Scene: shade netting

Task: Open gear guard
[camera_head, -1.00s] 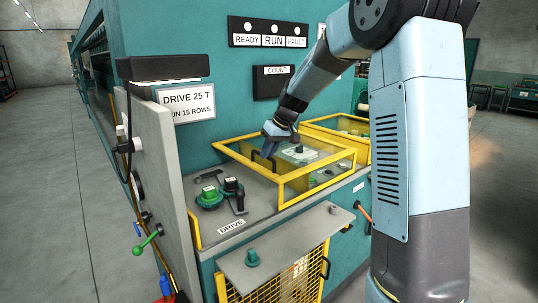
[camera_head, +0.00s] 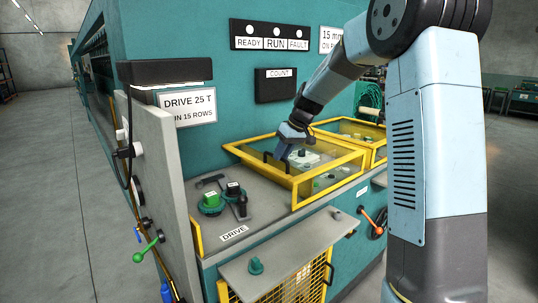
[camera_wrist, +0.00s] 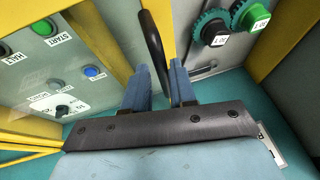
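The gear guard (camera_head: 330,178) is a yellow-framed, see-through cover on the machine's top, and it lies down over the parts beneath. Its black handle (camera_head: 267,158) rises at the left side and shows in the wrist view (camera_wrist: 152,42). My gripper (camera_head: 282,155) is at this handle. The contact itself is partly hidden by the fingers.
Green and black knobs (camera_head: 210,203) stand on the grey deck left of the guard. A second yellow-framed cover (camera_head: 350,127) lies behind. A grey shelf (camera_head: 290,247) projects in front, above a yellow mesh (camera_head: 305,283). A grey upright plate (camera_head: 165,180) stands at left. Open floor (camera_head: 60,200) lies left.

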